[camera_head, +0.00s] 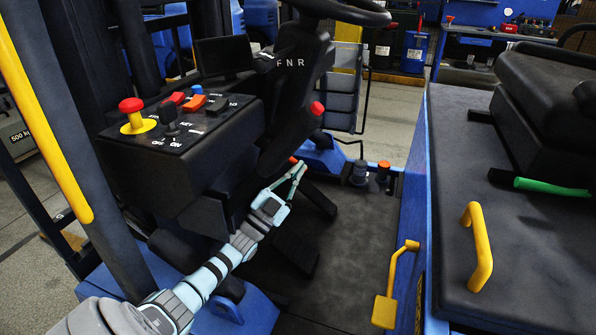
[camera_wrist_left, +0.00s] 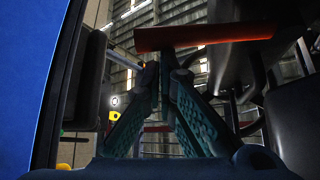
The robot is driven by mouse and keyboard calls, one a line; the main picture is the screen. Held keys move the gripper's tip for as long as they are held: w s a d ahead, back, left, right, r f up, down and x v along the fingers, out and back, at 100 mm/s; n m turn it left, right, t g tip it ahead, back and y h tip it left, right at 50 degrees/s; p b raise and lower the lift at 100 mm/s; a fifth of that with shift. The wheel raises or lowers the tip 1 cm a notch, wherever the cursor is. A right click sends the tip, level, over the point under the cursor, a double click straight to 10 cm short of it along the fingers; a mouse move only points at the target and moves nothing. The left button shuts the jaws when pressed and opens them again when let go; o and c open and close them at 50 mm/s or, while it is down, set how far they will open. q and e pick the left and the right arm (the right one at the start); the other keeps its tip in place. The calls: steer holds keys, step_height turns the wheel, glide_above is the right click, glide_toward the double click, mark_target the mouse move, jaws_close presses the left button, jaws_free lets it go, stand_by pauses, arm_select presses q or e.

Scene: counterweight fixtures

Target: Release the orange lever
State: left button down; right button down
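The orange lever (camera_wrist_left: 205,35) is a red-orange bar across the top of the left wrist view. In the head view only a small orange end (camera_head: 293,160) shows, below the dark steering column. My left gripper (camera_head: 301,166) has its fingertips right at that end. In the left wrist view the green fingers of my left gripper (camera_wrist_left: 168,58) slope together and come nearly tip to tip just under the bar. They look shut, with no clear hold on the bar. Whether they touch it is hard to tell. My right gripper is not in view.
A black control box (camera_head: 180,140) with coloured buttons stands left of the lever, above my left arm. A steering wheel (camera_head: 345,10) is overhead.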

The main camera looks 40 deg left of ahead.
arm_select(q)
steer(key=s+a+f+m+g+h+b, duration=0.1)
steer(key=a+f+m+g+h+b, duration=0.2)
steer(key=m, duration=0.7)
steer(key=shift+s+a+f+m+g+h, duration=0.35)
steer(key=shift+a+f+g+h, duration=0.35)
steer(key=shift+a+f+g, duration=0.5)
steer(key=shift+d+f, duration=0.15)
steer(key=shift+f, duration=0.1)
steer(key=d+r+p, duration=0.2)
steer(key=d+p, duration=0.2)
steer(key=p, duration=0.1)
steer(key=f+p+v, duration=0.1)
steer(key=v, duration=0.9)
